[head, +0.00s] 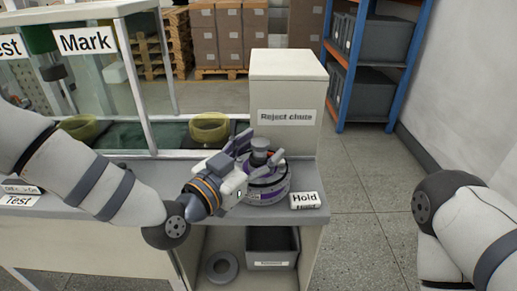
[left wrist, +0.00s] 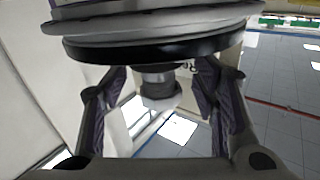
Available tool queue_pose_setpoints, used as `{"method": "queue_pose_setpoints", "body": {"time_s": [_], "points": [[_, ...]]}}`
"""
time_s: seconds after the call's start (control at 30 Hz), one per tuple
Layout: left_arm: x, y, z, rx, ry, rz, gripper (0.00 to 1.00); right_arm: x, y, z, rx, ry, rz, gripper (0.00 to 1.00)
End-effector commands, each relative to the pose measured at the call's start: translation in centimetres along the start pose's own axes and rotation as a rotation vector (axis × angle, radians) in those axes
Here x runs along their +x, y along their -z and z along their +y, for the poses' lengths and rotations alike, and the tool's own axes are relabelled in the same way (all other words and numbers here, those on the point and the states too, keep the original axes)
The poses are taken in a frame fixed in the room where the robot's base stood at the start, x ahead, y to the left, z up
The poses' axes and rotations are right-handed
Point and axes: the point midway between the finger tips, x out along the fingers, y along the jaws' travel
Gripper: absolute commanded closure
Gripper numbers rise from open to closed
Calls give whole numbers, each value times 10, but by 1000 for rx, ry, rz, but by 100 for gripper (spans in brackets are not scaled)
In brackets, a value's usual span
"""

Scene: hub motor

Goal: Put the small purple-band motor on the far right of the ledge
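The small purple-band motor (head: 268,190) sits on the right part of the grey ledge (head: 150,172), just left of the "Hold" block. It looks upright, with a dark post on top. My left gripper (head: 259,152) reaches in from the left, with its fingers on either side of that post. In the left wrist view the motor (left wrist: 160,25) is a broad disc across the top, with its grey post (left wrist: 158,88) between the two fingers (left wrist: 158,80). Gaps show between post and fingers, so the gripper is open. My gripper hides part of the motor. My right gripper is out of view.
The "Hold" block (head: 305,200) lies near the ledge's right end. The "Reject chute" box (head: 287,95) stands behind the motor. Yellow-green rings (head: 210,128) sit behind the ledge. Below are a dark bin (head: 272,247) and a grey ring (head: 222,266). Open floor lies right.

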Motion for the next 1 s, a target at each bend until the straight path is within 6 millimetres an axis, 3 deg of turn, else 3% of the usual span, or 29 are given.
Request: {"method": "queue_pose_setpoints", "body": {"time_s": [0.2, 0.27, 0.6, 0.7, 1.0], "points": [[-1, 4, -1, 0, 1, 1, 46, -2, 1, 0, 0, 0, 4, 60], [-10, 4, 0, 0, -1, 0, 46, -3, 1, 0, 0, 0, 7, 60], [-93, 5, 0, -2, 1, 1, 46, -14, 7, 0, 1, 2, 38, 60], [-110, 4, 0, 0, 1, 0, 46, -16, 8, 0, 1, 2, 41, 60], [-120, 2, 0, -1, 1, 0, 46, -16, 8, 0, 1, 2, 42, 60]]}}
